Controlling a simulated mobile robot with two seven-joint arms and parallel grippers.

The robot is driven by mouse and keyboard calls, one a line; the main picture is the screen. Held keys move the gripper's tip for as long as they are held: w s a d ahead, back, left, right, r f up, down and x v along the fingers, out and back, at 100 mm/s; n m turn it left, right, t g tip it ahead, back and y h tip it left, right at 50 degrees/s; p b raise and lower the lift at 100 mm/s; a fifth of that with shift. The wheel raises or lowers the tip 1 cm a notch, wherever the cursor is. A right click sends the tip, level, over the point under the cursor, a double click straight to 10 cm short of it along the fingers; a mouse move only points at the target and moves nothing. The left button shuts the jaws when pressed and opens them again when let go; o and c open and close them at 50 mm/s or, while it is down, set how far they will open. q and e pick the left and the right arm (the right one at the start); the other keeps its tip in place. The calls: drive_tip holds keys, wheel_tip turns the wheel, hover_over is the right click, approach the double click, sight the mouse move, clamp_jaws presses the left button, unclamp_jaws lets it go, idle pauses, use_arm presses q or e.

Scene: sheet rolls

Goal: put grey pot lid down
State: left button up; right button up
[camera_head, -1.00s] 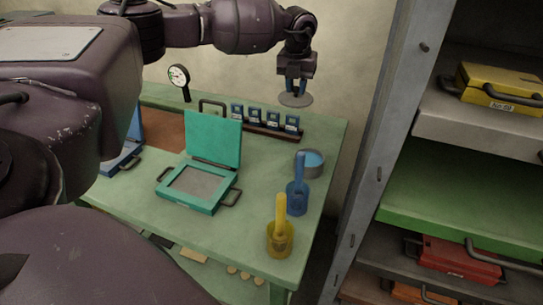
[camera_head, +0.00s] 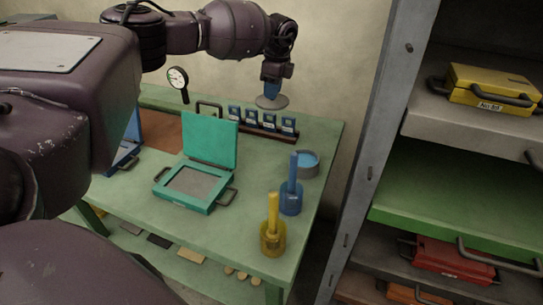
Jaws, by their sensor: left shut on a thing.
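The grey pot lid (camera_head: 272,102) is a thin round disc. My left gripper (camera_head: 272,90) is shut on it from above and holds it above the back right of the green table (camera_head: 150,216). The lid hangs in the air, over the rack with blue items. The grey pot (camera_head: 307,165) with blue contents stands open on the table, to the right of the lid and nearer to me. My right gripper is not in view.
A teal case (camera_head: 186,205) lies open in the middle of the table. A blue-handled tool in a blue cup (camera_head: 291,198) and a yellow one (camera_head: 273,238) stand near the right edge. A dial gauge (camera_head: 178,79) stands at the back. A shelf unit (camera_head: 362,180) rises at right.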

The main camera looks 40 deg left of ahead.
use_arm(q)
drive_tip(key=shift+n, duration=0.6)
drive_tip(key=shift+f, duration=0.3)
wheel_tip(320, 180, down, 20)
drive_tip(key=b, duration=0.4)
drive_tip(key=shift+r, duration=0.3)
drive_tip(key=o, duration=0.9)
